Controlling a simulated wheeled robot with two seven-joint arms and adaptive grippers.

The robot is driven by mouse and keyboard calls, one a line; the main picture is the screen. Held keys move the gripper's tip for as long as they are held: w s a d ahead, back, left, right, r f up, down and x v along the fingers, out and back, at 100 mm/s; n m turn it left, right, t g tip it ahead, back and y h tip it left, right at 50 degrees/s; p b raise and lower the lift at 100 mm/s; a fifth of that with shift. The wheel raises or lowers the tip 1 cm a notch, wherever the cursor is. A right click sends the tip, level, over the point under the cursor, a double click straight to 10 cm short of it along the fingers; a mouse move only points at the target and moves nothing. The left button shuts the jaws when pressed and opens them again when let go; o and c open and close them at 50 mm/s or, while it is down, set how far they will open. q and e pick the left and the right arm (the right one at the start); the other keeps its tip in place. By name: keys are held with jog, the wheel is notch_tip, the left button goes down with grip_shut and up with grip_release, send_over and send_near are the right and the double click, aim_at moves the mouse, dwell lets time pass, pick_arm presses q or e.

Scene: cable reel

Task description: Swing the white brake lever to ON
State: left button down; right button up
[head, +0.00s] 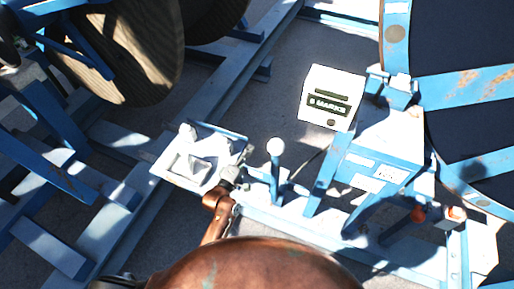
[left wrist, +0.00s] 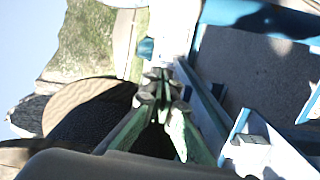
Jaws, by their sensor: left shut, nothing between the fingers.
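A lever with a white ball knob (head: 276,147) on a blue stem stands upright on the blue frame, in the middle of the head view. A white box (head: 331,97) with dark lettering, partly hard to read, is behind it to the right. My left gripper (head: 236,165) is left of the lever and a little lower in the picture, at the right edge of a white plate. It looks apart from the lever. In the left wrist view its greenish fingers (left wrist: 160,82) are together and empty. I cannot make out the lever there. My right gripper is not in view.
The white plate (head: 165,171) carries a small white knob (head: 187,131) and a raised block, close to my left gripper. A blue post (head: 330,165) stands right of the lever. Large reels (head: 135,45) are at the upper left; a blue wheel (head: 465,90) is at the right.

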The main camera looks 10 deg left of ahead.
pick_arm(q)
jog(key=b+v, duration=0.1)
jog(key=v, duration=0.6)
jog(key=shift+s, duration=0.2)
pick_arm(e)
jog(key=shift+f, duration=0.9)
